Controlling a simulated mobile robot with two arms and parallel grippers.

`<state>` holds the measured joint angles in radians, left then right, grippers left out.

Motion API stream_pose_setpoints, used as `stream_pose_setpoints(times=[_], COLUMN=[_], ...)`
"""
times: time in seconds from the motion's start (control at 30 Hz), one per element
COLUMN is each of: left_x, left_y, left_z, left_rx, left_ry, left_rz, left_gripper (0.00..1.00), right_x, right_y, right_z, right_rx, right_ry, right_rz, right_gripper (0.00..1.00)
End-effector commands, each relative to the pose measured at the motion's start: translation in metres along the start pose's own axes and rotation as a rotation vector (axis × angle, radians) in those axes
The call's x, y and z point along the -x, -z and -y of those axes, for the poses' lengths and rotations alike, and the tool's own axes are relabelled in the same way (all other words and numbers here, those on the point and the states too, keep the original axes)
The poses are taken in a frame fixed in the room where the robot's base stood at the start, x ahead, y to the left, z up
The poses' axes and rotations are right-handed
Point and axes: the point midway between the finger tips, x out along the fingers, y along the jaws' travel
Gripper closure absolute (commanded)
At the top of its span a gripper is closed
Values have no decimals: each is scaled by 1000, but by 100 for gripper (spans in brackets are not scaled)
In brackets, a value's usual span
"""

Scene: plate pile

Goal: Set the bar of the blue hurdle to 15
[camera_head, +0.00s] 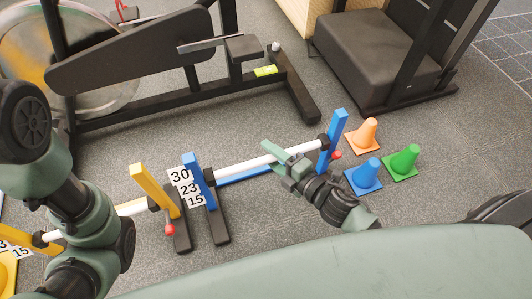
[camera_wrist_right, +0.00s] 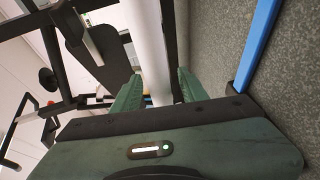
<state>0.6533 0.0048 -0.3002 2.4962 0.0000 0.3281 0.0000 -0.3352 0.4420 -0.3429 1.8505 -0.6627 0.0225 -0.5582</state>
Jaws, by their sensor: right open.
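The blue hurdle stands on the grey floor, with a left post (camera_head: 200,180), a right post (camera_head: 333,140) and a blue lower rail (camera_head: 245,176). Its white bar (camera_head: 240,165) runs between the posts; it also shows in the right wrist view (camera_wrist_right: 152,50). A number card (camera_head: 188,188) by the left post reads 30, 23, 15 from top down; I cannot tell the bar's exact mark. A red knob (camera_head: 336,154) is at the right post. My right gripper (camera_head: 272,153) is open, its fingers (camera_wrist_right: 158,90) either side of the bar. My left gripper is out of view.
A yellow hurdle (camera_head: 155,190) with its own red knob stands close on the left. An exercise machine (camera_head: 150,60) and a black padded bench (camera_head: 375,55) are behind.

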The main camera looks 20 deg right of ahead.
Motion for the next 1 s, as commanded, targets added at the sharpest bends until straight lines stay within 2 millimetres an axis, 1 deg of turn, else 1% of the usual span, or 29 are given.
stream_pose_setpoints(times=[0.03,0.17,0.47,0.57,0.6,0.63,1.0], left_x=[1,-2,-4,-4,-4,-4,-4], left_y=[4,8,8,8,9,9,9], left_z=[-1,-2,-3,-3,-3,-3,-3], left_rx=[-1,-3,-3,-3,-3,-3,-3], left_ry=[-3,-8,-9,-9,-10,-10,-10], left_rz=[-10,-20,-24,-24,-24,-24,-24], left_gripper=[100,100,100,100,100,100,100], right_x=[-8,-18,-20,-20,-20,-20,-20], right_y=[0,0,0,0,0,0,0], right_z=[2,1,0,0,0,0,0], right_rx=[2,0,-2,-2,-2,-2,-2], right_ry=[-3,-1,1,1,1,1,0], right_rz=[-1,0,1,1,1,1,1], right_gripper=[57,57,57,82,93,100,100])
